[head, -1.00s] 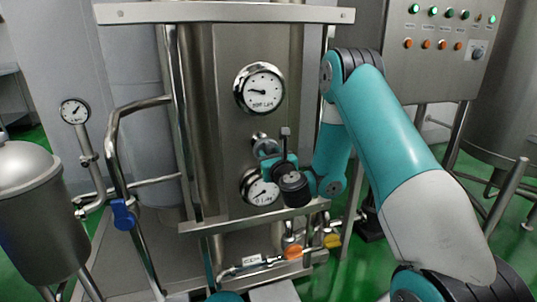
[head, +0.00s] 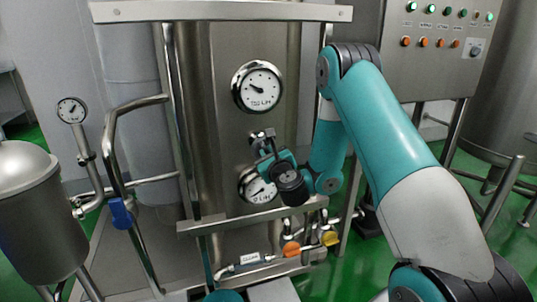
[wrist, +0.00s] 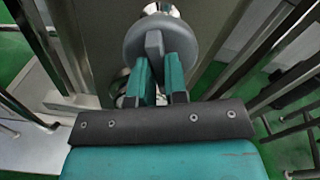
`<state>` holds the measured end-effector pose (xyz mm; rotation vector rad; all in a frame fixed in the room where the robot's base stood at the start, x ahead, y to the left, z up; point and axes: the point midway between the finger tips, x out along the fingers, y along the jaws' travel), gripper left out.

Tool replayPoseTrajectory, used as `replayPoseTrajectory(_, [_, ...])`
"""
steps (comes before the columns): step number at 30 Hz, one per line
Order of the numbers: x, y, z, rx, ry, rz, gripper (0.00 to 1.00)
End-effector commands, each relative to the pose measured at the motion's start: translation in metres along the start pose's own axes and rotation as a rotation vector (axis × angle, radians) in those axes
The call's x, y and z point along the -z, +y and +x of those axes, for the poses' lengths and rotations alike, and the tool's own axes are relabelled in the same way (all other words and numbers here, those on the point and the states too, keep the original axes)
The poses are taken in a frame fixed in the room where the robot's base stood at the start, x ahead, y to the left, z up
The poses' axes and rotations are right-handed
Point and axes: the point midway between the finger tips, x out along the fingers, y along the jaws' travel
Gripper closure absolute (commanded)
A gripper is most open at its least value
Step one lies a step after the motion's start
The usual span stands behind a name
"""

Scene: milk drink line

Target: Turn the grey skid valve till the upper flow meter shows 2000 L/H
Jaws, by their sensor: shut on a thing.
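The grey skid valve (wrist: 134,45) fills the top middle of the wrist view as a round grey knob with an upright flat tab. My gripper (wrist: 160,64) has its two teal fingers closed on the tab, one on each side. In the head view my gripper (head: 266,153) is at the valve (head: 262,134), between two dials on the steel panel. The upper flow meter (head: 257,87) is a white dial, its needle pointing left and somewhat up; its numbers are too small to read. The lower meter (head: 256,190) is partly hidden by my wrist.
A steel crossbar (head: 230,222) runs just below my wrist. Orange (head: 291,249) and yellow (head: 330,238) valves sit lower down. A blue-handled valve (head: 122,212) is at left, and a control panel (head: 440,50) is at upper right.

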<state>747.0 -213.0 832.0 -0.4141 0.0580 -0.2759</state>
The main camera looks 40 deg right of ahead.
Motion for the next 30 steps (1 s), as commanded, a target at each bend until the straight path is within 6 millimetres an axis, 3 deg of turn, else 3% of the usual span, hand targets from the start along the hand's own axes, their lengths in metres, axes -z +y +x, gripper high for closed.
replayPoseTrajectory(30, [0.0, 0.0021, -0.0009, -0.003, 0.002, -0.967, 1.0])
